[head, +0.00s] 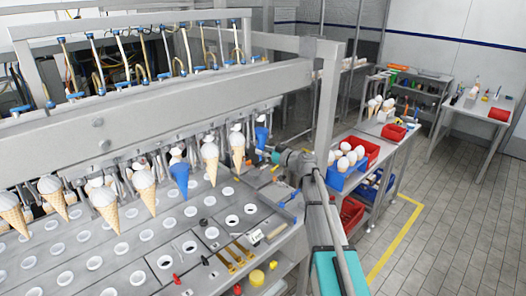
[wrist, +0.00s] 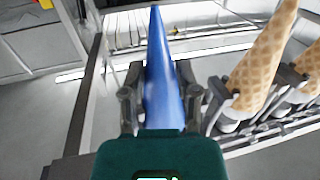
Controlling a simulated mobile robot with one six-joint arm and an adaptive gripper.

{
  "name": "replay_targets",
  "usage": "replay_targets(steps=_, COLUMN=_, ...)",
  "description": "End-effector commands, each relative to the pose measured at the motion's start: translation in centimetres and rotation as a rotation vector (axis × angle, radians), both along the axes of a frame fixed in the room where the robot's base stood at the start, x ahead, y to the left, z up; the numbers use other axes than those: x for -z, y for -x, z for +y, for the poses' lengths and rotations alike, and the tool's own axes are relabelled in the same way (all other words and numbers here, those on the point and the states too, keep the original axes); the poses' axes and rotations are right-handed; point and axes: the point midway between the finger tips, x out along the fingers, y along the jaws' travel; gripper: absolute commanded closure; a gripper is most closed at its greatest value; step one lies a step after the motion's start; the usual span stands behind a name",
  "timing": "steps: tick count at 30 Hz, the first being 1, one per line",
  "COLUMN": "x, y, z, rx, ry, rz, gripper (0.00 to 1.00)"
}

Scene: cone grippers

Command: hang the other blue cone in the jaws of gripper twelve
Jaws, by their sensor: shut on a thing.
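My gripper (wrist: 161,92) is shut on a blue cone (wrist: 160,50), with a dark finger on each side of it in the wrist view. In the head view this blue cone (head: 261,136) is at the right end of the hanging row, with white at its top, and my gripper (head: 272,156) is beside it. I cannot tell whether the machine's jaws touch it. Another blue cone (head: 179,176) hangs in the middle of the row, between waffle cones. The gripper numbers cannot be read.
Waffle cones (head: 210,158) hang along the row; one waffle cone (wrist: 262,62) is close right of my gripper in the wrist view. Below is a grey plate with holes (head: 130,245). A frame post (head: 326,100) stands near my arm. Side tables hold red bins (head: 394,132).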

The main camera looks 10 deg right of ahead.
Motion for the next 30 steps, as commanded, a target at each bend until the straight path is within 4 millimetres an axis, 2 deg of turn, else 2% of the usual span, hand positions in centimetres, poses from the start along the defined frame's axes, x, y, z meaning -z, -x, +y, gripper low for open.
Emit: replay_targets(steps=30, x=0.75, y=0.0, z=-0.01, rx=0.0, ry=0.0, rz=0.0, gripper=0.93)
